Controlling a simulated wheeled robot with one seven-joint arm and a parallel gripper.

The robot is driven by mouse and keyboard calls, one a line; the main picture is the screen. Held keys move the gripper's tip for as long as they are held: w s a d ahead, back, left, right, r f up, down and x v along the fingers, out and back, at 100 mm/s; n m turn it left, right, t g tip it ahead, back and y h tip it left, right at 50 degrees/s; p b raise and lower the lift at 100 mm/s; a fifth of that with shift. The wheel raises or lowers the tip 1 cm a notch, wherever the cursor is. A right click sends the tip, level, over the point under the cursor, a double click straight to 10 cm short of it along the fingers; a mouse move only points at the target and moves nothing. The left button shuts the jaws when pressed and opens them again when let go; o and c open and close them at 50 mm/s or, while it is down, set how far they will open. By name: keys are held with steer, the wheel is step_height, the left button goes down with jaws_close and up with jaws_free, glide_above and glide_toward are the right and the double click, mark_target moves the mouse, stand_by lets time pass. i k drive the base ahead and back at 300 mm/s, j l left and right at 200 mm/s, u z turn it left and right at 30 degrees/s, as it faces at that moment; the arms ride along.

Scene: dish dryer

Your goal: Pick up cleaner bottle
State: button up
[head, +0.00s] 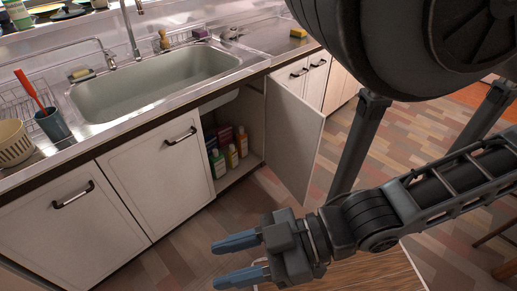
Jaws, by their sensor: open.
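Several small bottles stand upright inside the open cabinet under the sink: a green one (218,163), a yellowish one (232,156) and a pale one with an orange cap (242,141). I cannot tell which of them is the cleaner bottle. My gripper (216,265) is in front of the cabinet, low in the picture, pointing left. Its two blue fingers are spread apart with nothing between them. It is well apart from the bottles.
The cabinet door (293,140) stands open to the right of the bottles. Closed cabinet doors (75,235) lie to the left. Above are the sink (150,85) and a counter with a blue cup (54,126). A wooden surface (355,275) lies below my gripper.

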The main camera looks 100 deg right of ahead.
mark_target(233, 154)
steer(key=i+z, duration=0.15)
steer(key=z, duration=0.25)
steer(key=i+z, duration=0.1)
steer(key=z, duration=0.35)
steer(key=i+j+z, duration=0.1)
steer(key=z, duration=0.3)
steer(key=i+j+z, duration=0.1)
steer(key=z, duration=0.3)
steer(key=i+j+z, duration=0.1)
steer(key=z, duration=0.35)
steer(key=i+j+z, duration=0.2)
steer(key=z, duration=0.3)
steer(key=i+j+z, duration=0.15)
steer(key=j+z, duration=0.35)
steer(key=i+j+z, duration=0.1)
steer(key=j+z, duration=0.15)
steer(key=z, duration=0.2)
